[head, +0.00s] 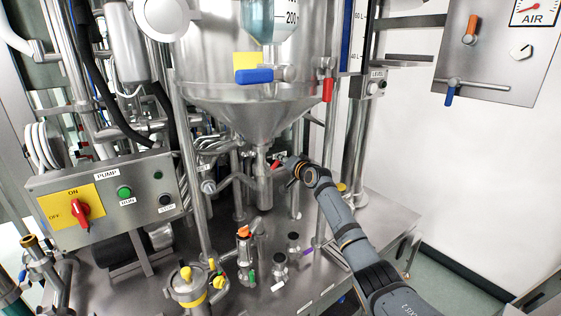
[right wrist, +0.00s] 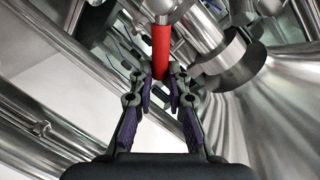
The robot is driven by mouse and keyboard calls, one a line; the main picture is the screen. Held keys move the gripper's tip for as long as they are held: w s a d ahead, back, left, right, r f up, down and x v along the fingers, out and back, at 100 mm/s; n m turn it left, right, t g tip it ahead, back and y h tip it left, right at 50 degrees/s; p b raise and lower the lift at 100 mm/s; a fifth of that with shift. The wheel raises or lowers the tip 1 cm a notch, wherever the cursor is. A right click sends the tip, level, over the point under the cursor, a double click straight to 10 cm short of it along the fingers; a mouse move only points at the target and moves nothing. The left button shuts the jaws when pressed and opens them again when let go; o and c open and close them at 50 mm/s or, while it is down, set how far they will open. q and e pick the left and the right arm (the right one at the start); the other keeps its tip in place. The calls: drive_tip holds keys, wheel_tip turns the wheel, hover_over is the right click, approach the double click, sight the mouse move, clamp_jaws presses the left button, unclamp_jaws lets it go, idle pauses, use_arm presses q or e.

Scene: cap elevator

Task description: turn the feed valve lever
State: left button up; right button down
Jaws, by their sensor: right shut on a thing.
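A red lever (right wrist: 161,48) comes down between the fingers of my right gripper (right wrist: 162,80) in the right wrist view. The fingers are shut on its lower end. In the head view my right gripper (head: 284,166) reaches in from the lower right, beside the outlet pipe (head: 263,185) under the steel cone hopper (head: 255,110). Only a bit of the red lever (head: 276,164) shows there, the rest is hidden by the gripper. The lever's upper end meets a metal fitting in the right wrist view. My left gripper is not in view.
Steel posts stand around the hopper. The pump panel (head: 110,198) is at left. Small valves with orange (head: 244,232), yellow and green handles stand on the steel table (head: 350,240). Another red lever (head: 327,90) and a blue one (head: 254,75) are higher on the hopper.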

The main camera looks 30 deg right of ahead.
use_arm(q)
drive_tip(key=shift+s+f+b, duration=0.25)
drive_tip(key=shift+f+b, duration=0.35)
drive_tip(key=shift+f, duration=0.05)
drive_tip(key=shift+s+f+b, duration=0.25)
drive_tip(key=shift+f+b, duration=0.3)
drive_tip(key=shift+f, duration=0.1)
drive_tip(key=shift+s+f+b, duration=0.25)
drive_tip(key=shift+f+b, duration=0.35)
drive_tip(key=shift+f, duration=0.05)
use_arm(e)
drive_tip(key=shift+w+d+f+m+g+y, duration=0.1)
drive_tip(key=shift+d+f+m+y, duration=0.25)
drive_tip(key=shift+f+m, duration=0.6)
drive_tip(key=shift+s+d+f+m+g+y, duration=0.1)
drive_tip(key=shift+d+f+m+y, duration=0.4)
drive_tip(key=shift+m, duration=0.75)
drive_tip(key=shift+w+d+f+m+g+y, duration=0.1)
drive_tip(key=shift+f+m+y, duration=0.15)
drive_tip(key=shift+f+m, duration=0.8)
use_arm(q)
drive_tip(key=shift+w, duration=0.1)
use_arm(e)
drive_tip(key=shift+a, duration=0.1)
